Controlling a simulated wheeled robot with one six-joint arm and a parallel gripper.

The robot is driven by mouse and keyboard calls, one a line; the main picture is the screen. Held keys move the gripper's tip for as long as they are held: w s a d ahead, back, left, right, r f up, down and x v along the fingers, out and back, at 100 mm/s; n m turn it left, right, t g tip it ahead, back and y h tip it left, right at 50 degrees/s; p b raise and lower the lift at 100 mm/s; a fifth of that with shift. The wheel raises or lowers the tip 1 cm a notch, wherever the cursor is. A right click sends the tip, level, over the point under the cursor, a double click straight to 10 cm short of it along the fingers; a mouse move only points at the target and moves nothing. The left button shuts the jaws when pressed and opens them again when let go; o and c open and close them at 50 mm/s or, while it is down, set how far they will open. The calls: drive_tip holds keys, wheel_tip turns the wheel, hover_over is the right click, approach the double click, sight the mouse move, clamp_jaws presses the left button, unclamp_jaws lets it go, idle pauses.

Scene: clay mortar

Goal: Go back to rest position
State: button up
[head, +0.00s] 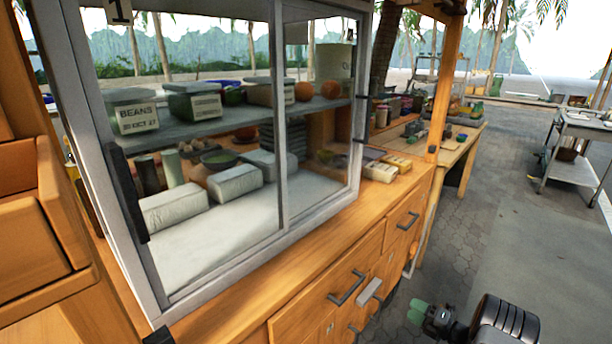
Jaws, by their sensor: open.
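My gripper (418,312) shows at the bottom right of the head view, with green fingertips and a dark body. It is open, and I see nothing between its fingers. It hangs over the paved floor, to the right of the wooden counter (300,295) and its drawers. Part of my dark arm shows beside it at the bottom edge. The rest of the arm is out of the picture.
A glass-fronted cabinet (285,125) with boxes and wrapped blocks stands on the counter. Drawer handles (347,288) stick out towards the gripper's side. A wooden table stands behind, and a metal table (578,130) is at the far right. The paved floor (480,220) between is clear.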

drive_tip(key=s+a+f+n+g, duration=0.4)
drive_tip(key=n, duration=0.3)
drive_tip(key=s+a+r+n+g+p, duration=0.2)
drive_tip(key=s+a+r+n+g, duration=0.15)
drive_tip(key=n, duration=0.35)
drive_tip(key=s+a+r+n+h+p, duration=0.4)
drive_tip(key=r+n+p, duration=0.3)
drive_tip(key=r, duration=0.9)
drive_tip(key=s+a+r+n+g+h+p, duration=0.1)
drive_tip(key=s+a+r+n+h+p, duration=0.3)
drive_tip(key=r+n, duration=0.9)
drive_tip(key=s+a+r+n+g+h+p, duration=0.1)
drive_tip(key=s+a+r+n+h+p, duration=0.3)
drive_tip(key=r, duration=1.6)
drive_tip(key=s+a+n+p, duration=0.2)
drive_tip(key=a+n+p, duration=0.2)
drive_tip(key=n+p, duration=0.2)
drive_tip(key=shift+s+a+r, duration=0.3)
drive_tip(key=shift+a+r, duration=0.05)
drive_tip(key=shift+r, duration=0.05)
